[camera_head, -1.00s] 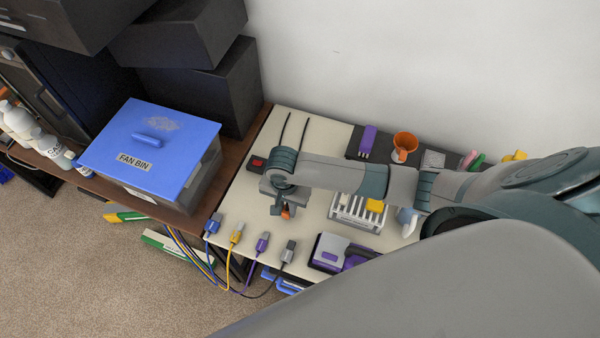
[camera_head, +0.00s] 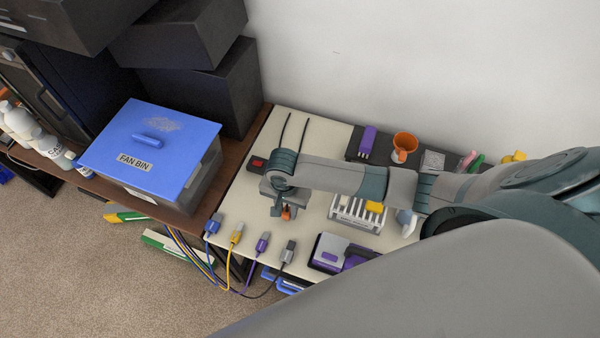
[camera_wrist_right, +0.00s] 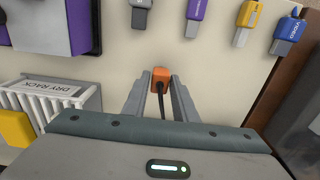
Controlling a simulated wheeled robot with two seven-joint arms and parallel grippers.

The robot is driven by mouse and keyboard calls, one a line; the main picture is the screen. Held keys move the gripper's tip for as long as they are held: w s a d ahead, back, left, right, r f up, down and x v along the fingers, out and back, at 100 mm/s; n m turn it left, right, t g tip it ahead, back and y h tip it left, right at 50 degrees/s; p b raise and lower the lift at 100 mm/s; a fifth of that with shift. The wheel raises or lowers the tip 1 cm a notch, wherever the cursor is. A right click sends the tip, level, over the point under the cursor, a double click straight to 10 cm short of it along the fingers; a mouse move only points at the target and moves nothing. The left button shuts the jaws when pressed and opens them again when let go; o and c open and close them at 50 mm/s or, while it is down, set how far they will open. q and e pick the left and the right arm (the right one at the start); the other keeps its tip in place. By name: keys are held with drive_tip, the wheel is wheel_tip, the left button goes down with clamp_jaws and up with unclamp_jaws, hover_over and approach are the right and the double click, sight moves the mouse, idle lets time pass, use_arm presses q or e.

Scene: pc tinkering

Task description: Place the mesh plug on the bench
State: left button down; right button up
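An orange plug (camera_wrist_right: 160,75) with a black cable sits between the fingertips of my right gripper (camera_wrist_right: 160,88) in the right wrist view. The fingers touch it on both sides. No label on it is readable, so I cannot confirm it is the mesh plug. In the head view, the right gripper (camera_head: 281,208) points down over the pale bench (camera_head: 325,120), with a bit of orange (camera_head: 286,213) showing at its tip. I cannot tell whether the plug touches the bench top. My left gripper is not in view.
Blue (camera_head: 213,224), yellow (camera_head: 236,233), purple (camera_head: 263,242) and grey (camera_head: 288,252) cable plugs line the bench's front edge. A white drying rack (camera_head: 357,213) and a purple-grey device (camera_head: 328,252) stand right of the gripper. A red switch (camera_head: 257,163) lies left.

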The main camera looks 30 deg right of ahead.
sight(287, 210)
drive_tip(key=o, duration=0.5)
drive_tip(key=shift+o, duration=0.2)
drive_tip(key=shift+r, duration=0.1)
drive_tip(key=shift+r+p, duration=0.9)
drive_tip(key=shift+r, duration=3)
